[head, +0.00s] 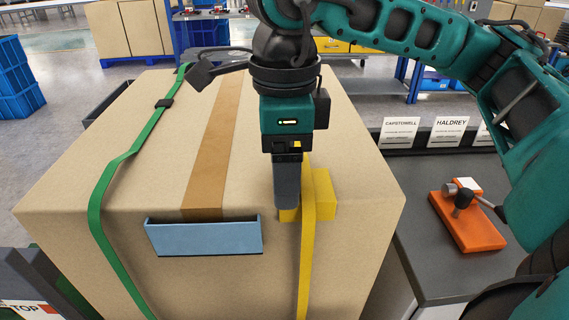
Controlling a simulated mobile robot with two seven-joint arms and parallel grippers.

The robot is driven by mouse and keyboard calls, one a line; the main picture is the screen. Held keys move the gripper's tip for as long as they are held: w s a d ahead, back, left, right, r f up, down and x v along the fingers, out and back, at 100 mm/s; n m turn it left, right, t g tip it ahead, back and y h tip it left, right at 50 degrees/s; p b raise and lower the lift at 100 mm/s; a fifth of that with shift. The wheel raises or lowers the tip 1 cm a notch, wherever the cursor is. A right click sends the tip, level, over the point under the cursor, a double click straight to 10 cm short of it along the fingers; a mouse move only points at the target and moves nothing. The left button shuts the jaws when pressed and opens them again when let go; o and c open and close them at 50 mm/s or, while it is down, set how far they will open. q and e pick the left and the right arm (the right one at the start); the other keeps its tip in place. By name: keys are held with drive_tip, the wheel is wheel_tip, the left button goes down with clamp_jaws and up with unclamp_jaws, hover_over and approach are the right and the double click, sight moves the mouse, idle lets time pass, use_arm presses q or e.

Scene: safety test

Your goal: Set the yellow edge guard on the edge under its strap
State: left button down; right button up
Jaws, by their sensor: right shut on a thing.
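A large cardboard box (165,140) fills the middle of the head view. A yellow strap (307,260) runs over its top and down its front face at the right. The yellow edge guard (325,190) is at the box's front top edge, by the yellow strap, which passes across it. My right gripper (286,205) comes down from above and is shut at the guard and strap. The gripper hides part of both, so I cannot tell exactly how the guard sits against the edge. My left gripper is not in view.
A green strap (105,190) crosses the box at the left. A blue guard (205,238) sits on the front edge at the middle. Right of the box, a grey counter (430,260) holds an orange tray (470,235) with a hammer, and name cards (448,130) behind.

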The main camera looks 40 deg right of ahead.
drive_tip(key=o, duration=1.1)
drive_tip(key=shift+r+p, duration=2.25)
drive_tip(key=shift+r, duration=1.3)
drive_tip(key=shift+s, duration=0.1)
